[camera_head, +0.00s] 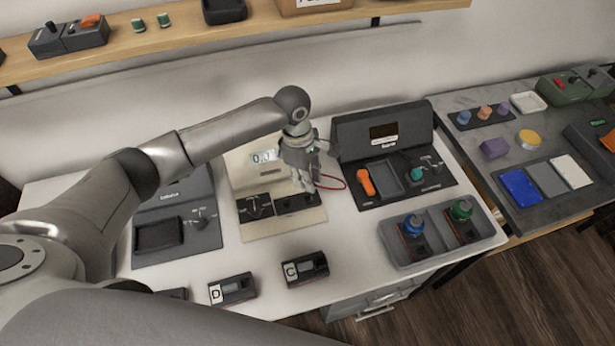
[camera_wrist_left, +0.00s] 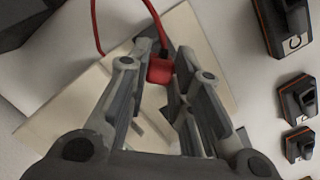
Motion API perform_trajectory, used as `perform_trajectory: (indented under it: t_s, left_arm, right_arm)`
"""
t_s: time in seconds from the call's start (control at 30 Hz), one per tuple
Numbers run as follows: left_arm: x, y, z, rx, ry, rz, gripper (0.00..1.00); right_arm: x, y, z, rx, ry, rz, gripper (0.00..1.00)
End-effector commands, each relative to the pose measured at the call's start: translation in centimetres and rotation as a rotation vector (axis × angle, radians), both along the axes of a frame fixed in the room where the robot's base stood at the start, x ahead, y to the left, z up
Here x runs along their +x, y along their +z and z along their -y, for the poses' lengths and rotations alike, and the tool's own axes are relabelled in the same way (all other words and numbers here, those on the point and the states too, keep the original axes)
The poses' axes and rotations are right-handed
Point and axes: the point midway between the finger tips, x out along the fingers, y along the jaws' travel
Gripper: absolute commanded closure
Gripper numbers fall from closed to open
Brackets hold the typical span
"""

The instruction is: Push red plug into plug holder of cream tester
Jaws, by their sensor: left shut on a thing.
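The cream tester (camera_head: 243,176) stands on the white table, with a lit display on its upright back and dark fittings on its base. My left gripper (camera_head: 305,182) is over the right part of its base. In the left wrist view the left gripper (camera_wrist_left: 162,75) is shut on the red plug (camera_wrist_left: 160,71), which sits between the fingertips. A red cable (camera_head: 332,184) loops out to the right of the gripper. The plug holder is hidden behind the gripper, so I cannot tell whether the plug touches it. My right gripper is not in view.
A black tester (camera_head: 382,135) stands close on the right, with an orange handle (camera_head: 366,183) on its base. A dark grey tester (camera_head: 172,205) is on the left. Modules C (camera_head: 305,269) and D (camera_head: 232,289) lie in front. A grey tray (camera_head: 442,232) holds two bottle-like items.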

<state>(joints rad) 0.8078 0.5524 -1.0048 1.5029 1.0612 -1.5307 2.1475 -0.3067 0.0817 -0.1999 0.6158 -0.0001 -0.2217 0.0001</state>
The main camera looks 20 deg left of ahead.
Motion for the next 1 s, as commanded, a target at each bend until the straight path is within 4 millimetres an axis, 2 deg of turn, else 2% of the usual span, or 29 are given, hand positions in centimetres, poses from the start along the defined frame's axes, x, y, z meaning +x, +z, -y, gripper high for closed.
perform_trajectory:
  t_s: [0.03,0.33,0.43,0.63,1.0]
  left_arm:
    - [0.0,-0.9,0.0,0.001,-0.001,0.001,1.00]
    - [0.0,-2.6,-0.1,0.002,-0.001,0.001,1.00]
    - [0.0,-2.9,0.0,0.000,0.001,-0.002,1.00]
    - [0.0,-3.8,0.0,0.000,0.001,-0.001,1.00]
    - [0.0,-3.9,0.0,0.000,0.000,0.000,1.00]
  right_arm:
    - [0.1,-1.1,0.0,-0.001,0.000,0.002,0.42]
    - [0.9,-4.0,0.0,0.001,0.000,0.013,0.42]
    - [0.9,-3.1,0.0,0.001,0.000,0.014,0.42]
    - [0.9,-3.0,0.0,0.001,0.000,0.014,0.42]
    - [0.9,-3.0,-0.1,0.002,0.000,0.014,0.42]
